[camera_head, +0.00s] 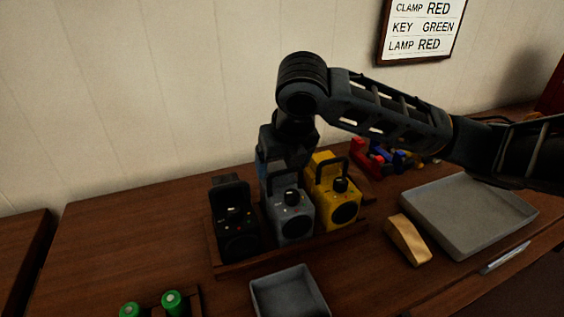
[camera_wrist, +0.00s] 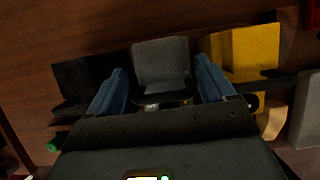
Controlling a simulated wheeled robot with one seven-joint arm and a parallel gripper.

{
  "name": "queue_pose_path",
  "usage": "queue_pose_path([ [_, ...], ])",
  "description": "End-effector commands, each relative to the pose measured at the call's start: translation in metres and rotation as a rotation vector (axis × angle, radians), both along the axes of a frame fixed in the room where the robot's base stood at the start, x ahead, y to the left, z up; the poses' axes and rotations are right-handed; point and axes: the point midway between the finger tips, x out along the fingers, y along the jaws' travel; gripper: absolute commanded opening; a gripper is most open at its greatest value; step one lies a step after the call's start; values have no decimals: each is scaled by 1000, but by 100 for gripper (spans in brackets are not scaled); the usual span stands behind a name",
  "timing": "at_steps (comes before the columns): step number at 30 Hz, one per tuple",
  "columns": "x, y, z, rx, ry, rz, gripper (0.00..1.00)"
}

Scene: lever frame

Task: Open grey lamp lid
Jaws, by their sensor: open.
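The grey lamp (camera_head: 293,218) stands between a black lamp (camera_head: 237,237) and a yellow lamp (camera_head: 343,207) in a wooden holder. It has a dark handle and a knob on top. My gripper (camera_head: 268,172) points down at the back of the grey lamp, and my wrist partly covers that area. In the wrist view, the blue fingers are apart, one on each side of a flat grey panel of the grey lamp (camera_wrist: 162,60). Contact between the fingers and the panel cannot be told. The panel's hinge and catch are not clear.
A small grey tray (camera_head: 268,294) and green cylinders (camera_head: 172,302) are in front. A tan block (camera_head: 406,240) and a large grey tray (camera_head: 424,213) are at right. Red and blue items (camera_head: 370,160) stand behind. A wall sign (camera_head: 423,28) reads clamp red, key green, lamp red.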

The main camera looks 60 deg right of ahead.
Motion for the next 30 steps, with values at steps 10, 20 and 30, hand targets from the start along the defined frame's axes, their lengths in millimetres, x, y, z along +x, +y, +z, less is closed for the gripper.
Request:
queue_pose_path([
  [10, 0, 0, 0, 0, 0, -1, 59],
  [20, 0, 0, 0, 1, 1, 0, 27],
  [30, 2, -2, 4, 28, 45, -2, 27],
])
